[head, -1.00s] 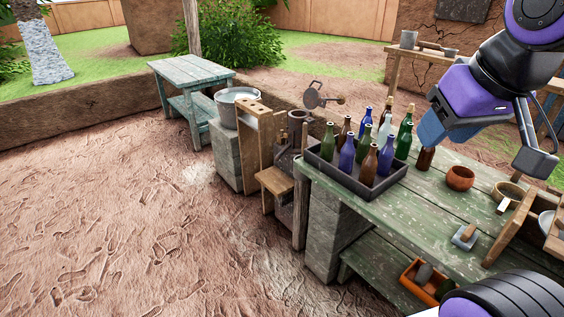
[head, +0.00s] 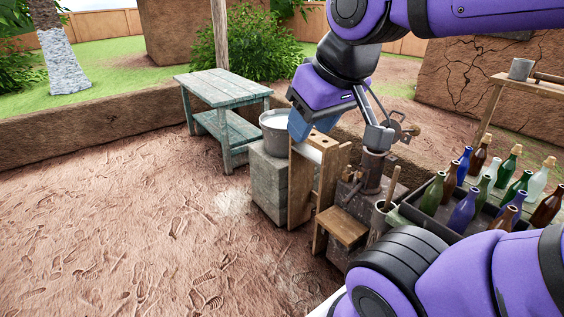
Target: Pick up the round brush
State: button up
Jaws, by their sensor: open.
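I cannot pick out the round brush for certain. A thin wooden handle (head: 393,183) stands up from a small container (head: 384,209) beside the bottle tray, but what is at its lower end is hidden. My gripper (head: 340,132) is open, with a blue finger on the left and a grey finger on the right. In the picture it overlaps the top of a wooden rack (head: 300,185) with holes in its top board. I see nothing held between the fingers, and I cannot tell how high they are above the rack.
A metal bucket (head: 273,128) stands on a grey block (head: 267,185) left of the rack. A metal crank device (head: 372,172) and a low wooden step (head: 343,226) are to the right. A dark tray (head: 432,222) holds several bottles. A pale green table (head: 222,90) stands behind; open dirt lies left.

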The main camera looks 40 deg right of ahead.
aim_at(385, 210)
jog(key=i+z, duration=0.3)
jog(key=i+j+z, duration=0.3)
jog(key=i, duration=0.15)
jog(key=i+j+z, duration=0.45)
jog(key=z, duration=0.25)
jog(key=i+j+z, duration=0.25)
jog(key=z, duration=0.25)
jog(key=i+j+z, duration=0.2)
jog(key=j+z, duration=0.25)
jog(key=i+j+z, duration=0.15)
jog(key=j+z, duration=0.7)
jog(key=j, duration=0.1)
